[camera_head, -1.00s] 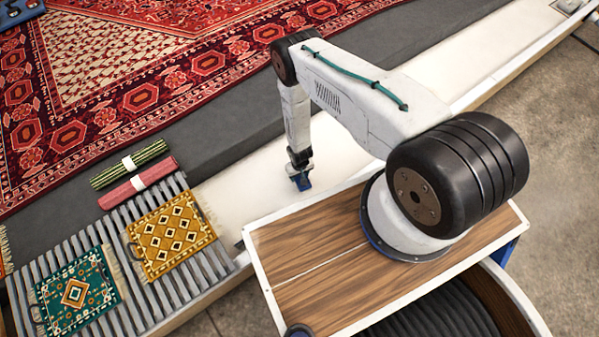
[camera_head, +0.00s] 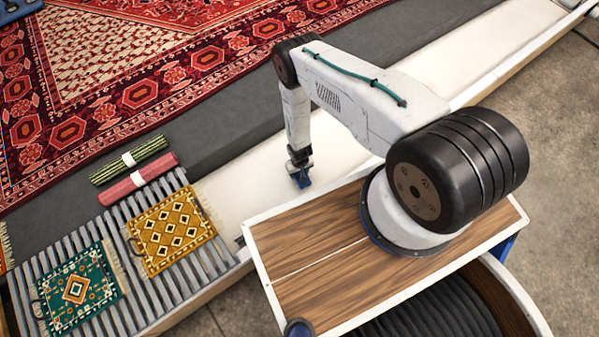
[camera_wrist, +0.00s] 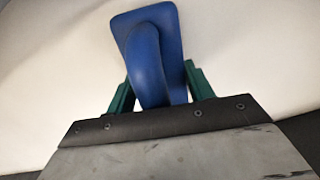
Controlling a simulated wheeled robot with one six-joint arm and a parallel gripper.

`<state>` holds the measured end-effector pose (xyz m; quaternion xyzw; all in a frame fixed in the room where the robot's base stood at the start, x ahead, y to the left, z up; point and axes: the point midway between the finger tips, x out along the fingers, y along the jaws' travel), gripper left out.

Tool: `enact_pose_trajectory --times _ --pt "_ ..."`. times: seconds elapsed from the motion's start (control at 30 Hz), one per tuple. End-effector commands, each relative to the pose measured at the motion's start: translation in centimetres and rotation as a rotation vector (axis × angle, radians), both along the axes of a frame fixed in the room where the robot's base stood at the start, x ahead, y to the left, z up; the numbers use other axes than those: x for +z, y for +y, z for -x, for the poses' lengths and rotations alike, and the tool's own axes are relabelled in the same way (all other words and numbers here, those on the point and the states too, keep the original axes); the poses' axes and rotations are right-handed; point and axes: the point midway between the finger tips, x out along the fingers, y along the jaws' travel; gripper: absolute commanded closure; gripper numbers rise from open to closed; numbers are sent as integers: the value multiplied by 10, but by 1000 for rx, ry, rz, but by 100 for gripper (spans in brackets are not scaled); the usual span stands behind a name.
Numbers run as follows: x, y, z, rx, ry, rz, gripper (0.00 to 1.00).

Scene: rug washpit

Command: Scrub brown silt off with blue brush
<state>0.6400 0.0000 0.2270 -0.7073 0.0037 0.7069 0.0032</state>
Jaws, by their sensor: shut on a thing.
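The blue brush (camera_wrist: 148,30) fills the upper middle of the wrist view, with its curved handle between the green fingers of my gripper (camera_wrist: 158,88). In the head view my gripper (camera_head: 299,168) points down over the white strip, shut on the blue brush (camera_head: 302,181). The bristles are hidden, and I cannot tell whether the brush touches the white surface (camera_head: 245,195). No brown silt is clearly visible in either view.
A mustard mat (camera_head: 171,231) and a green mat (camera_head: 77,288) lie on the grey slatted rack (camera_head: 118,222) at left. A green roll (camera_head: 128,160) and a pink roll (camera_head: 138,182) lie behind them. A large red rug (camera_head: 120,90) covers the back.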

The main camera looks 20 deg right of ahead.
Motion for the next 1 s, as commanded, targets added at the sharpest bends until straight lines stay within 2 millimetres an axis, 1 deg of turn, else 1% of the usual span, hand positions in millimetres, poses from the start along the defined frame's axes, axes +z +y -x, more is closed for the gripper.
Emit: enact_pose_trajectory --times 1.0 --pt "-19 0 0 0 -1 0 78"
